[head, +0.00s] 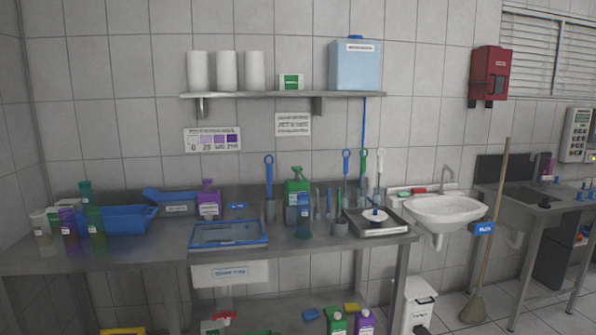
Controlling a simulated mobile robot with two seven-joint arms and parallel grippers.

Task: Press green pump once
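A green bottle with a green pump or trigger head (297,187) stands upright on the metal bench, right of its middle against the back. A small blue bottle (304,212) stands in front of it and hides part of its lower right side. Another bottle with a green top (336,321) stands on the lower level beside a purple one (365,322), cut off by the bottom edge. A purple bottle with a pump head (208,203) stands on the bench further left. Neither of my grippers is in view.
A blue-rimmed tray (229,235) lies at the bench's front edge. A blue tub (117,221) and several bottles stand at the left. Upright brushes and a scale (378,222) are on the right. A shelf (283,95) hangs above. A sink (443,209) is further right.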

